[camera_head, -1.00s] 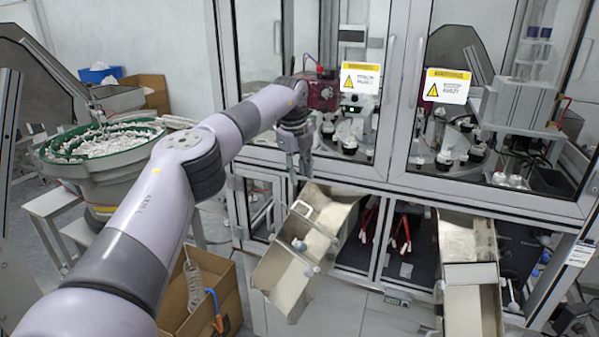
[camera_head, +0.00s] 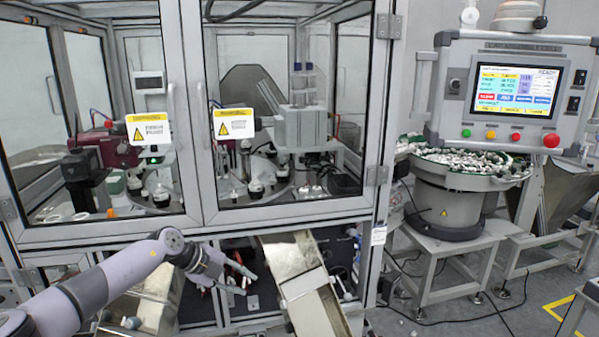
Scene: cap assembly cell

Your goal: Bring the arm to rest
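My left arm (camera_head: 103,283) comes in from the lower left, in front of the cabinet's lower opening. My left gripper (camera_head: 246,279) is at its end, pointing right, beside the upper end of the right metal chute. Its fingers look apart, and I see nothing held between them. It is small here, so whether it touches anything behind it is hard to tell. My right arm and gripper are not in view.
A glass-doored cabinet (camera_head: 195,120) stands in front of me. Metal chutes (camera_head: 313,308) (camera_head: 148,305) slope out below it. A control panel (camera_head: 515,95) and a bowl feeder (camera_head: 450,200) stand to the right. Open floor (camera_head: 480,318) shows at lower right.

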